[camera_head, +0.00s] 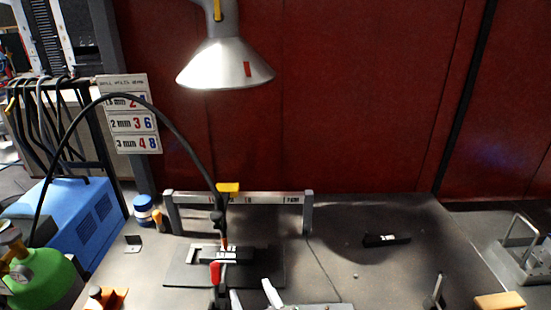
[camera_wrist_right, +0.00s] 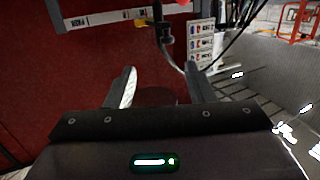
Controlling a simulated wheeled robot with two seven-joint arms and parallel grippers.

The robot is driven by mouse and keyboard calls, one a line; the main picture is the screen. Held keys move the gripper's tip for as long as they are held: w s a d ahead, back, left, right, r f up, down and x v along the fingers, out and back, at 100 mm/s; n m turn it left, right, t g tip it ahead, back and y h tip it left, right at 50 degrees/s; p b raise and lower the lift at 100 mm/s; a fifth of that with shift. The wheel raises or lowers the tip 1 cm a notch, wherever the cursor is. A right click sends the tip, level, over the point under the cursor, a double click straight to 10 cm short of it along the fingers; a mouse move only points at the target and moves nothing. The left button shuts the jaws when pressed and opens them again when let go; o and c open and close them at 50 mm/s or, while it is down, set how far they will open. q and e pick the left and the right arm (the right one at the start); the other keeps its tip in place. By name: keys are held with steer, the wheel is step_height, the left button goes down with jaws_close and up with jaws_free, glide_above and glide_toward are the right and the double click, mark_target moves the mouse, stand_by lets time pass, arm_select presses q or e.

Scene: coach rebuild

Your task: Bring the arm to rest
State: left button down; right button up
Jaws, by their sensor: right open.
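My right gripper (camera_head: 250,287) shows at the bottom edge of the head view, its two pale fingers apart with nothing between them. It is just right of the red-handled clamp (camera_head: 216,271) and in front of the dark plate (camera_head: 273,275). In the right wrist view the gripper (camera_wrist_right: 159,70) is open and empty, its fingers spread. The rest of the right arm is mostly out of the head view. My left gripper is in neither view.
A torch with a yellow part (camera_head: 228,187) stands over the plate on a black cable. A low frame (camera_head: 240,197) spans behind it. A lamp (camera_head: 225,65) hangs above. A black block (camera_head: 386,240) lies right; the bench (camera_head: 340,215) around it is mostly clear.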

steer(key=s+d+f+m+g+h, duration=0.1)
steer(key=s+d+f+g+h, duration=0.35)
steer(key=d, duration=0.75)
steer(key=s+d+f+m+g+h, duration=0.1)
steer(key=s+d+f+g+h, duration=0.1)
steer(key=s+d+f+g, duration=0.7)
step_height(320, 180, down, 30)
steer(key=w+d, duration=0.1)
steer(key=d, duration=0.1)
steer(key=s+d+f, duration=0.2)
steer(key=s+f, duration=0.6)
steer(key=s, duration=0.1)
steer(key=s+d+f+g, duration=0.1)
steer(key=s+f, duration=0.8)
steer(key=s, duration=0.1)
steer(key=shift+d, duration=0.4)
